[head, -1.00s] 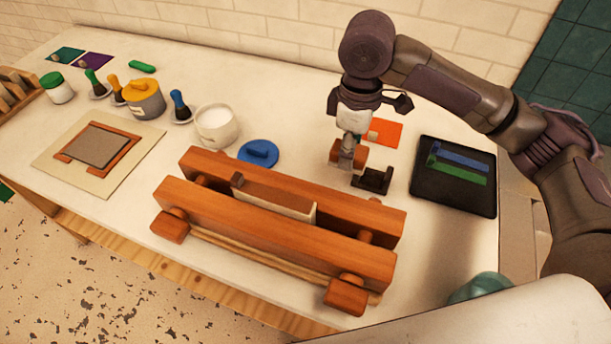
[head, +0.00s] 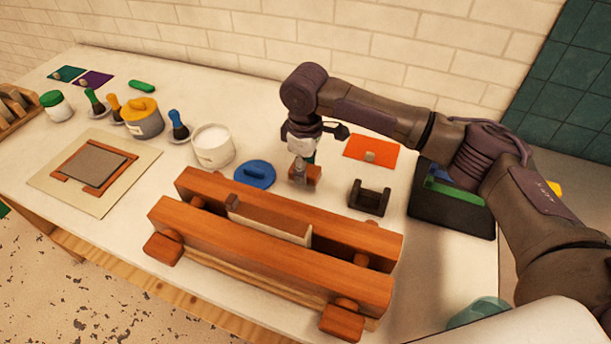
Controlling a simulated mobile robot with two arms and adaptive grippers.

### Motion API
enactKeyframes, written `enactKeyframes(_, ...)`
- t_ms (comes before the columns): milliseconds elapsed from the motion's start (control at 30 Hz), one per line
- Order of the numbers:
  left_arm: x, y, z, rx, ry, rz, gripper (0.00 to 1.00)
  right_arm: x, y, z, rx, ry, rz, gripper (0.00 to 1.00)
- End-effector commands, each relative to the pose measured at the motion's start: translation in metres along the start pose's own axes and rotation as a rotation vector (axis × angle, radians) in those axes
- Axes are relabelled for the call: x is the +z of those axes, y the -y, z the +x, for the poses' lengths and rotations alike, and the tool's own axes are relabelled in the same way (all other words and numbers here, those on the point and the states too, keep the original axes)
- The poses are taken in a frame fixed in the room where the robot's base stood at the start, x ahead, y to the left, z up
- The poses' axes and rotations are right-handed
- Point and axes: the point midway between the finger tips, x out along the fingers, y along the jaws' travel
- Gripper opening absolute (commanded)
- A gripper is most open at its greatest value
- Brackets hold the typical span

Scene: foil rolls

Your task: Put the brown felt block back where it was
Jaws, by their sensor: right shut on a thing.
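My right gripper (head: 303,180) is shut on a small brown block (head: 313,175), which I take to be the brown felt block. It holds the block behind the wooden press, between the blue lid and the dark cradle. The fingers hide part of the block, and I cannot tell whether it touches the table. The dark cradle (head: 369,198) stands empty to the right of the gripper. My left gripper is not in view.
The wooden press (head: 270,250) fills the front middle. A blue lid (head: 255,174), white pot (head: 213,146) and orange sheet (head: 375,152) with a small knob lie close by. A black tray (head: 450,215) with blue and green strips is at the right, partly under my arm.

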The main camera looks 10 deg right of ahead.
Motion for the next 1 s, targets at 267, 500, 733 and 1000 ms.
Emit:
enactKeyframes(267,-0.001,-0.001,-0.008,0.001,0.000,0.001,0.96,0.001,0.001,0.033,0.000,0.002,-0.002,0.16)
enactKeyframes(500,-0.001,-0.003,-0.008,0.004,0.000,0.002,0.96,0.001,0.001,0.034,0.000,0.001,-0.002,0.16)
enactKeyframes(733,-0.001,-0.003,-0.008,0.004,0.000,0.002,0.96,0.001,0.001,0.036,-0.001,0.001,-0.001,0.64)
enactKeyframes(1000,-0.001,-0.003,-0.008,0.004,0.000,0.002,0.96,0.001,0.001,0.036,-0.001,0.001,-0.001,0.69)
